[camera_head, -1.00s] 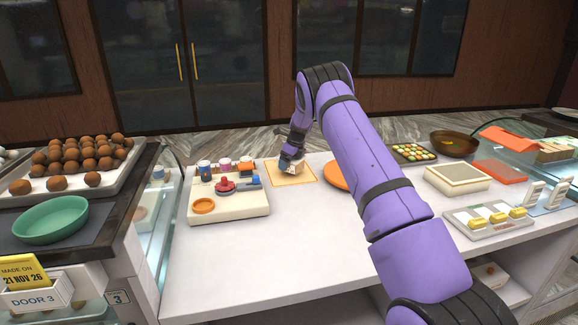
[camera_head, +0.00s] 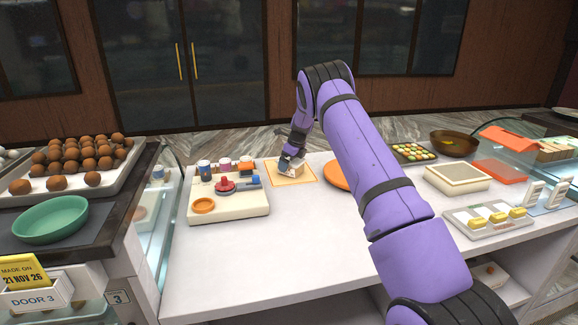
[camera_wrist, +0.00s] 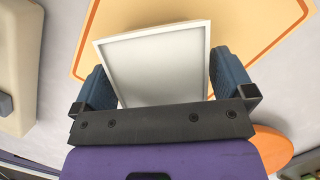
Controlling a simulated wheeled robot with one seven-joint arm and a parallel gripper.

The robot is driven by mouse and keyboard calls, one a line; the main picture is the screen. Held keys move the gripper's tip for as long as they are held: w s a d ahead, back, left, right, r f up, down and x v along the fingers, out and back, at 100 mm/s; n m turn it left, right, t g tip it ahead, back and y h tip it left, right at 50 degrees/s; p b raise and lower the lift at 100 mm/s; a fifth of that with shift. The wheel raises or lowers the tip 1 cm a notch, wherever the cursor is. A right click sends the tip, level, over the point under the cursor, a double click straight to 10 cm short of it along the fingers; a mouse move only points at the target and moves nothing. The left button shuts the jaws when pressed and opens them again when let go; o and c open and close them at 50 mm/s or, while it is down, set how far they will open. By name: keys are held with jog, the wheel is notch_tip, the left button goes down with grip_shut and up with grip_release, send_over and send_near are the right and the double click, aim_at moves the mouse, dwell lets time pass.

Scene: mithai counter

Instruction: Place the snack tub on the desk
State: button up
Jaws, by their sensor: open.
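The snack tub (camera_wrist: 160,66) shows in the wrist view as a pale box with a square white top, slightly turned. In the head view the tub (camera_head: 291,170) is small and partly covered by my gripper (camera_head: 288,163). It appears to sit on an orange-bordered tan mat (camera_head: 303,179) on the white counter desk (camera_head: 270,262). In the wrist view the two blue fingers of my gripper (camera_wrist: 165,85) are open, one on each side of the tub. A narrow gap shows beside the left finger; contact on the right is unclear.
A cream board (camera_head: 232,211) with a red knob and small jars stands left of the mat. An orange disc (camera_head: 337,176) lies to the right, partly behind my arm. A cream box (camera_head: 457,180) and sweets tray (camera_head: 412,154) stand farther right. The front counter is clear.

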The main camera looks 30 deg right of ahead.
aim_at(296, 162)
jog(key=v, duration=1)
jog(key=shift+r, duration=0.25)
jog(key=s+a+r+n, duration=0.7)
jog(key=s+r, duration=0.5)
jog(key=s+a+r+n, duration=0.7)
jog(key=s+a+r, duration=0.1)
jog(key=s+r, duration=0.35)
jog(key=s+a+r+n, duration=0.1)
jog(key=s+a+n, duration=0.15)
jog(key=s, duration=0.25)
jog(key=s+a+r+n+t, duration=0.1)
jog(key=s+n, duration=0.2)
jog(key=s, duration=0.3)
jog(key=s+a+r+n, duration=0.1)
jog(key=s+a+n, duration=0.1)
jog(key=s, duration=0.3)
jog(key=s+a+f+n, duration=0.1)
jog(key=s+n, duration=0.3)
jog(key=s, duration=0.4)
jog(key=s+a+f+n+t+h, duration=0.1)
jog(key=s+f+n, duration=0.3)
jog(key=s, duration=0.4)
jog(key=shift+a+n+h, duration=0.3)
jog(key=shift+a+n, duration=0.05)
jog(key=shift+a, duration=0.2)
